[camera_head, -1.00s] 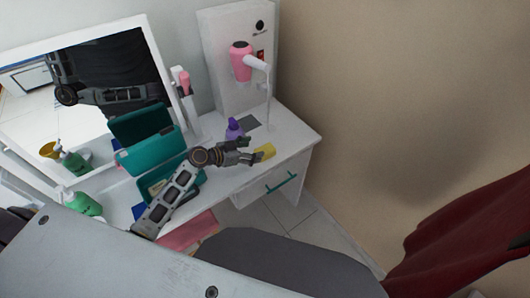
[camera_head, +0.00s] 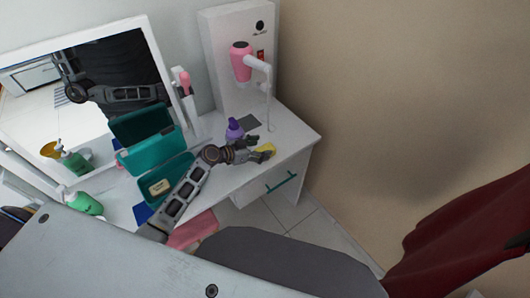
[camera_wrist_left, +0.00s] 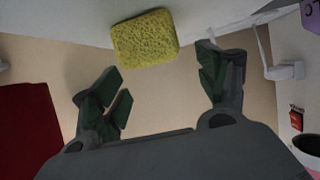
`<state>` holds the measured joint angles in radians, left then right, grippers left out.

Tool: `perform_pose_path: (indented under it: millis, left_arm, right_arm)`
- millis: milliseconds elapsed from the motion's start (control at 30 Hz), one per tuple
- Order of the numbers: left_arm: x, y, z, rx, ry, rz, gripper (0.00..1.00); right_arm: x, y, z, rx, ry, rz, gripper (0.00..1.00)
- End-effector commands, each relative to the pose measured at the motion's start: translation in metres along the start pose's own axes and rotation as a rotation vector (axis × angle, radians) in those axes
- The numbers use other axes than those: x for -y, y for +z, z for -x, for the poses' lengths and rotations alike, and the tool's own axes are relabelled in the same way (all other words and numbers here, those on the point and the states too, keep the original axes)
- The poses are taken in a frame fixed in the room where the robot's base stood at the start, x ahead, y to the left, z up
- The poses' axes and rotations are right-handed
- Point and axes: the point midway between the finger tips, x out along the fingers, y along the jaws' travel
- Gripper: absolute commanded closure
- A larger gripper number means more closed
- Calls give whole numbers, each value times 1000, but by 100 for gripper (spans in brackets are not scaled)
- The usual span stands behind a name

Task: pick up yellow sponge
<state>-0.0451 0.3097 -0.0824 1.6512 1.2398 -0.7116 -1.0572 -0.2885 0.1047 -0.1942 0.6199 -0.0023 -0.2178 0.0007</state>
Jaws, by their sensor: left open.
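The yellow sponge (camera_head: 265,149) lies on the white tabletop near its right front edge. In the left wrist view the sponge (camera_wrist_left: 145,38) shows whole, at the top centre beyond the fingertips. My left gripper (camera_head: 257,151) is at the sponge's left side in the head view, with its fingers reaching toward it. In the left wrist view my left gripper (camera_wrist_left: 160,75) is open, its fingers spread wide and nothing between them. Whether a finger touches the sponge, I cannot tell. My right gripper is not in view.
A purple bottle (camera_head: 234,128) stands just behind my left gripper. An open teal box (camera_head: 150,160) holds a pale soap-like block. A green bottle (camera_head: 84,203) stands left. A pink hair dryer (camera_head: 241,62) hangs on a white panel. A drawer with a teal handle (camera_head: 281,182) is below.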

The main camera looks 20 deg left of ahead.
Motion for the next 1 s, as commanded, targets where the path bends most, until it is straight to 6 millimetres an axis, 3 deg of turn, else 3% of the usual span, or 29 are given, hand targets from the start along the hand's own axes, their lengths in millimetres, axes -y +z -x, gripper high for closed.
perform_pose_path:
  millis: [500,733,1000]
  left_arm:
    - [-1,0,-41,0,1,0,26]
    - [-2,1,-46,1,1,0,26]
    - [-1,1,-46,1,0,0,26]
  right_arm:
    - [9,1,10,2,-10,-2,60]
    - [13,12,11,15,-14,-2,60]
    - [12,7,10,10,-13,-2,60]
